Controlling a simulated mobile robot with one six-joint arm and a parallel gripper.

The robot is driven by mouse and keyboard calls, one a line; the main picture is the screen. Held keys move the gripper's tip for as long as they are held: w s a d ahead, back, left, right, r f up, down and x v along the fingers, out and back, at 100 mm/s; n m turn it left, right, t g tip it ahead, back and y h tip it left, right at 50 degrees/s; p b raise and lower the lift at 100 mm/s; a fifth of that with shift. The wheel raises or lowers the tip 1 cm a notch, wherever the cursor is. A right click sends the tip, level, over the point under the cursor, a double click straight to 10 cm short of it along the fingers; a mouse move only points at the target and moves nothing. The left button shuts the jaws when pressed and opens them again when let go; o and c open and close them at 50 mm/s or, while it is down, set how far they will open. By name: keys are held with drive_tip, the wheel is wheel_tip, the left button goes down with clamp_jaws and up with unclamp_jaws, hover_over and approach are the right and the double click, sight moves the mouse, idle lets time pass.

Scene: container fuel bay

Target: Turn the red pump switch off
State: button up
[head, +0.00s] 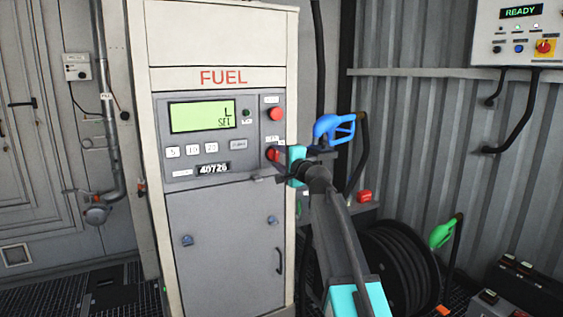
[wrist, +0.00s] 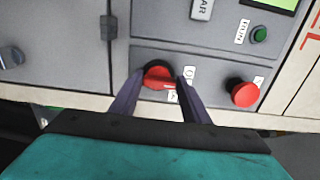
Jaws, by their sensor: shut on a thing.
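The red pump switch (wrist: 157,76) is a round rotary knob on the grey control panel of the fuel pump. In the head view the red switch (head: 271,153) shows at the panel's lower right, partly covered by my gripper (head: 280,157). In the wrist view my gripper (wrist: 161,82) has one dark finger on each side of the knob and is shut on it. The knob's raised bar lies roughly level in that turned view. The lettering beside the knob is partly hidden by the right finger.
A red push button (head: 276,114) sits above the switch, with a green lamp (head: 247,113) to its left. The display (head: 202,116) reads "L" and "SET". A blue nozzle (head: 334,128) hangs right of the pump, near my arm. A hose reel (head: 395,262) stands below.

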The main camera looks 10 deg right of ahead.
drive_tip(key=shift+w+d+r, duration=0.1)
drive_tip(key=shift+d+r, duration=0.1)
drive_tip(key=shift+r, duration=0.1)
drive_tip(key=o, duration=1)
drive_tip(key=shift+o, duration=0.2)
drive_tip(key=shift+f, duration=0.15)
drive_tip(key=v, duration=1.4)
drive_tip(key=shift+b, duration=0.35)
drive_tip(key=shift+a, duration=0.15)
